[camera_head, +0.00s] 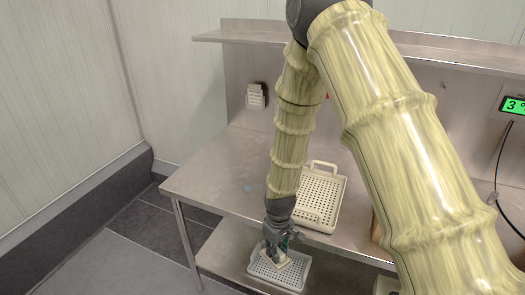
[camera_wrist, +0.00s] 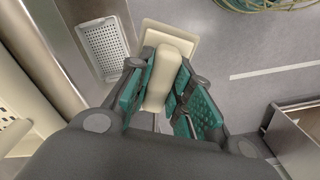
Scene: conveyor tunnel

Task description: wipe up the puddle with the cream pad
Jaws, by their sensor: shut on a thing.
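The cream pad (camera_wrist: 185,42) is a flat block with a thick handle (camera_wrist: 160,82). My gripper (camera_wrist: 163,90) is shut on that handle, with its teal fingers on both sides. In the head view my gripper (camera_head: 277,240) points down in front of the steel table's front edge, and the pad (camera_head: 273,264) shows below it, in line with a white tray. I cannot tell the gap between pad and tray. The puddle is not visible in the wrist view.
A cream perforated basket (camera_head: 328,215) with a handle stands on the steel table (camera_head: 210,175), right of my forearm. A white perforated tray (camera_head: 290,278) is low down, by the lower shelf (camera_head: 235,262). A wall shelf (camera_head: 240,36) runs above the table. A coiled green hose (camera_wrist: 275,4) lies on the floor.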

